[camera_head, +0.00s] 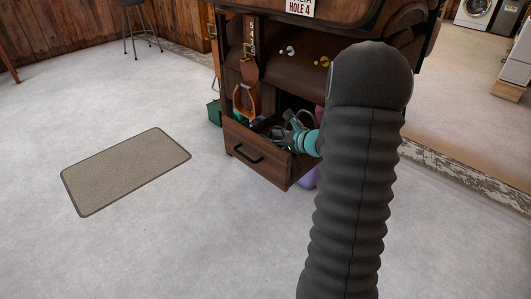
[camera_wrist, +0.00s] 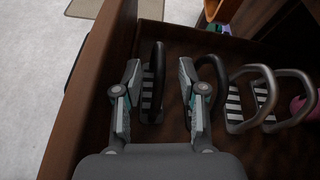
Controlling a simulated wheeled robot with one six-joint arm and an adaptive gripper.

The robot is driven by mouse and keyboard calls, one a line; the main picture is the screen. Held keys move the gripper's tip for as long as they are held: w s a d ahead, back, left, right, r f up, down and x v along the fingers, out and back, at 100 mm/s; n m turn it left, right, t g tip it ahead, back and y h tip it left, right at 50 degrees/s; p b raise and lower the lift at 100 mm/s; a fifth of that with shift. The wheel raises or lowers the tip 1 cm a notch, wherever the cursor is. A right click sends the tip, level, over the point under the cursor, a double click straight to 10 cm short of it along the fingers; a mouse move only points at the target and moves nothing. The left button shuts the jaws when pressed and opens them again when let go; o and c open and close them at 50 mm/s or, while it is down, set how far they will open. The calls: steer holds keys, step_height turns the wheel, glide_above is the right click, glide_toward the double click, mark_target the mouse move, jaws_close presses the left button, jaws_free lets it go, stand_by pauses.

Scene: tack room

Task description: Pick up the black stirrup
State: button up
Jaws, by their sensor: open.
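A black stirrup (camera_wrist: 160,62) stands upright on its tread in the open wooden drawer, in the wrist view. My gripper (camera_wrist: 158,72) is open, with one finger on each side of this stirrup. I cannot tell whether either finger touches it. A second dark stirrup (camera_wrist: 222,76) stands just right of the right finger, partly hidden by it. In the head view my gripper (camera_head: 293,130) reaches into the drawer (camera_head: 240,146), and the stirrups there are too small and covered to tell apart.
Two greyer stirrups (camera_wrist: 271,88) stand further right in the drawer. The drawer's left wall (camera_wrist: 88,75) is close to my left finger. The floor around the mat (camera_head: 125,170) is clear.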

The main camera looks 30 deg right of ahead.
steer(key=x, duration=0.5)
steer(key=shift+f, duration=0.15)
jaws_close()
